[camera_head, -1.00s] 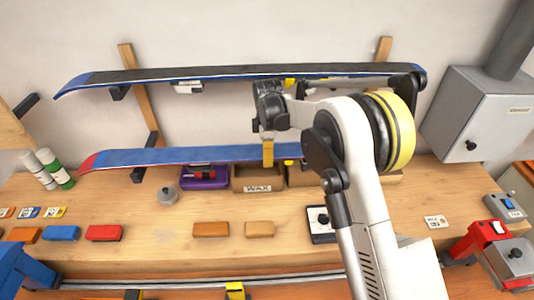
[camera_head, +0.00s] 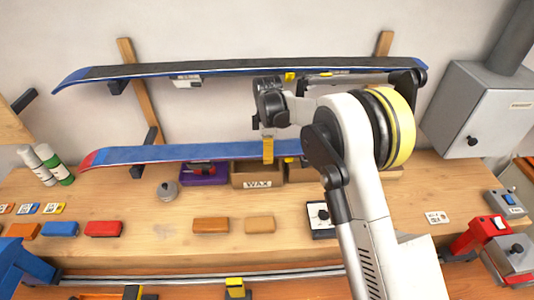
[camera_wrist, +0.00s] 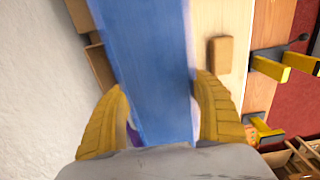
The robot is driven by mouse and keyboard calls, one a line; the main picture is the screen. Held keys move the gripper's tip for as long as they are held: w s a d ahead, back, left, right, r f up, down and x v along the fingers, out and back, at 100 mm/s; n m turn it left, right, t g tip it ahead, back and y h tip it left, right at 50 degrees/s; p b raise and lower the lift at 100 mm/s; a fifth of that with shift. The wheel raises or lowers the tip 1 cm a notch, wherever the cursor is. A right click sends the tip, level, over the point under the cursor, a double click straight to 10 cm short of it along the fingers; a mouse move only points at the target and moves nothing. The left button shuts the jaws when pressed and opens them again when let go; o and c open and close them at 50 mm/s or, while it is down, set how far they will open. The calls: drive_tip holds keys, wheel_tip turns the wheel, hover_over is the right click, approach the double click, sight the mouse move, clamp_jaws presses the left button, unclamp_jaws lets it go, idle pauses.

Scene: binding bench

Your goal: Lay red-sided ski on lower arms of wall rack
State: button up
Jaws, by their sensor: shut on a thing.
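The blue ski (camera_head: 200,153) with a red tip and red edge lies roughly level in front of the wall rack's wooden posts (camera_head: 140,90). My gripper (camera_head: 267,152) is shut on it, with yellow fingers on both sides; the wrist view shows the blue ski (camera_wrist: 150,90) between the fingers (camera_wrist: 160,125). The left lower rack arm (camera_head: 138,171) shows under the ski near its tip end; I cannot tell whether they touch. The right lower arm and the ski's right end are hidden behind my arm. A dark ski (camera_head: 240,70) with blue edges lies on the upper arms.
Below the ski on the bench stand a purple tray (camera_head: 204,174), a WAX box (camera_head: 257,175) and a small grey pot (camera_head: 167,190). Spray bottles (camera_head: 53,164) stand left of the tip. A grey wall cabinet (camera_head: 482,115) is at right. Wax blocks lie in front.

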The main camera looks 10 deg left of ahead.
idle(0.3)
drive_tip(key=o, duration=1.6)
wheel_tip(320, 180, up, 12)
drive_tip(key=shift+f, duration=0.1)
drive_tip(key=shift+s+d+r+b, duration=0.1)
drive_tip(key=shift+d+r+b, duration=0.1)
drive_tip(key=shift+d+b, duration=0.25)
drive_tip(key=s+d+m+t+b, duration=0.2)
drive_tip(key=s+d+m+b, duration=0.35)
drive_tip(key=d, duration=0.45)
drive_tip(key=s+d+m+t+b, duration=0.1)
drive_tip(key=s+d+m+b, duration=0.45)
drive_tip(key=d, duration=0.35)
drive_tip(key=s+d+f+m+t+b, duration=0.1)
drive_tip(key=s+d+f+m+b, duration=0.2)
drive_tip(key=s+d+f, duration=0.1)
drive_tip(key=s+d+f+m+t+b, duration=0.1)
drive_tip(key=s+d+f+m+b, duration=0.2)
drive_tip(key=s+f, duration=0.3)
drive_tip(key=s+d+f+m+t+b, duration=0.2)
drive_tip(key=s+d+f+b, duration=0.3)
drive_tip(key=s, duration=0.4)
drive_tip(key=shift+s+d+f+m, duration=0.15)
drive_tip(key=shift+s+f+m, duration=0.05)
drive_tip(key=shift+m, duration=0.7)
